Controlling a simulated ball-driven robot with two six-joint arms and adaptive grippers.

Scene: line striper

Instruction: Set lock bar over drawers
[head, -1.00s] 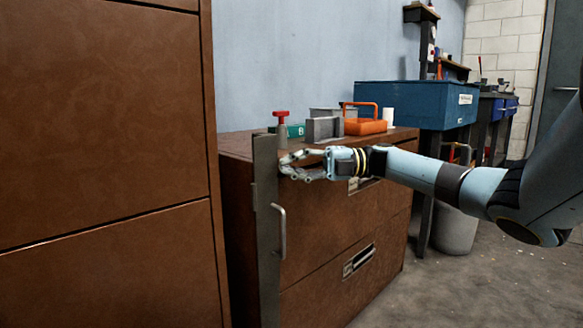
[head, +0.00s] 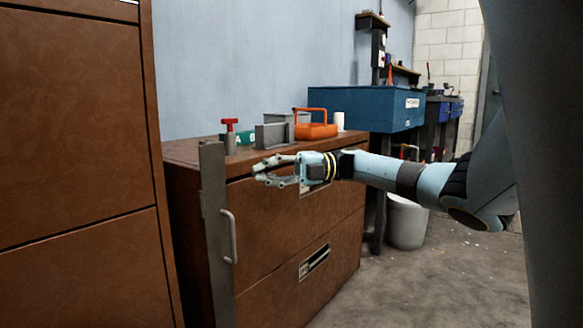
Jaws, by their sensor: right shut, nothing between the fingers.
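The lock bar (head: 212,215) is a tall grey metal strip with a side handle (head: 229,237). It stands upright at the left front edge of the low brown drawer cabinet (head: 265,225). The cabinet's two drawers look shut, and the lower one has a label-holder pull (head: 314,261). My right gripper (head: 258,174) is in front of the upper drawer, to the right of the bar's upper part. My left gripper is not in view.
A taller brown cabinet (head: 75,130) stands at the left. On the low cabinet are a red-topped post (head: 230,135), a grey block (head: 273,136) and an orange toolbox (head: 317,130). A blue bin (head: 365,107) and a grey bucket (head: 406,222) are behind. The floor at right is clear.

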